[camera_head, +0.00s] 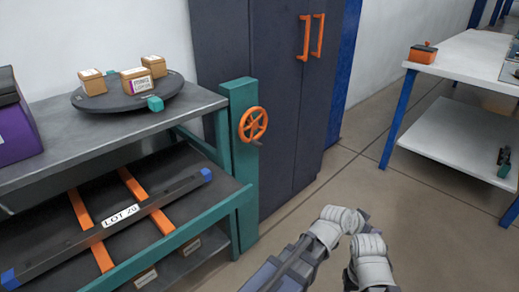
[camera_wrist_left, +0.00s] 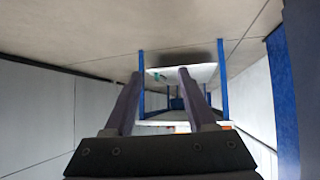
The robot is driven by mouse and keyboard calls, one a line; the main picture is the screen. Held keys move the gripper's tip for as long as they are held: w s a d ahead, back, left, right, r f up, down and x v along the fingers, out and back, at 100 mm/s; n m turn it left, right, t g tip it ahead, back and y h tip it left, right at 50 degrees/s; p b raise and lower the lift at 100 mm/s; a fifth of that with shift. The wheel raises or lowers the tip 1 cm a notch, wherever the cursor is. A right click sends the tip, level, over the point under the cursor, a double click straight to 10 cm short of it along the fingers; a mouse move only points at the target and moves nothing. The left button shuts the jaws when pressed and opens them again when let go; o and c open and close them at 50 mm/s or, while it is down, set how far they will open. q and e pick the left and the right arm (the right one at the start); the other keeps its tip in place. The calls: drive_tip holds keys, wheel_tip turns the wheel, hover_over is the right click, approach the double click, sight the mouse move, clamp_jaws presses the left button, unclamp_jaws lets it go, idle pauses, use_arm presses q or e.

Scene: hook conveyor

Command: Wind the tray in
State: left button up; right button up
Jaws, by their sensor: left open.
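The tray (camera_head: 190,232) is a dark deck with a teal front rail, low at the left in the head view. It sticks out past the bench top above it. A dark bar with blue ends and a "LOT 20" label (camera_head: 121,215) lies across two orange strips on it. An orange handwheel (camera_head: 253,124) with a small grip is mounted on a teal post (camera_head: 240,180) at the tray's right end. My left gripper (camera_wrist_left: 160,78) is open and empty in the left wrist view, apart from the wheel. My right gripper is not in view; arm links show at the bottom of the head view.
The bench top (camera_head: 45,120) carries a dark round turntable (camera_head: 118,102) with small boxes and a purple case (camera_head: 18,130). A dark cabinet (camera_head: 290,90) with orange handles stands behind the post. A white table (camera_head: 470,55) is at right. Floor between is clear.

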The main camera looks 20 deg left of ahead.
use_arm(q)
drive_tip(key=w+a+r+n+t, duration=0.1)
drive_tip(key=w+r+t, duration=0.4)
drive_tip(key=w+r, duration=0.35)
drive_tip(key=w+a+r+n+t+y, duration=0.3)
drive_tip(key=a+r+y, duration=0.1)
drive_tip(key=a, duration=0.2)
drive_tip(key=w+a+r+n+t+y, duration=0.3)
drive_tip(key=a+r+n+t+y, duration=0.1)
drive_tip(key=a+r, duration=0.15)
drive_tip(key=s+a+f+n+g+y, duration=0.1)
drive_tip(key=s+a+n+g+y, duration=0.1)
drive_tip(key=a+n+g+y, duration=0.8)
drive_tip(key=s+a+f+n+g+y, duration=0.1)
drive_tip(key=s+a+f+g+y, duration=0.1)
drive_tip(key=a, duration=0.3)
drive_tip(key=s+a+f+n+g+y+b, duration=0.1)
drive_tip(key=s+a+f+g+y, duration=0.1)
drive_tip(key=s+a+y, duration=0.1)
drive_tip(key=s+a, duration=0.1)
drive_tip(key=a, duration=0.1)
drive_tip(key=shift+s+a+f+n, duration=0.3)
drive_tip(key=shift+a+n, duration=0.1)
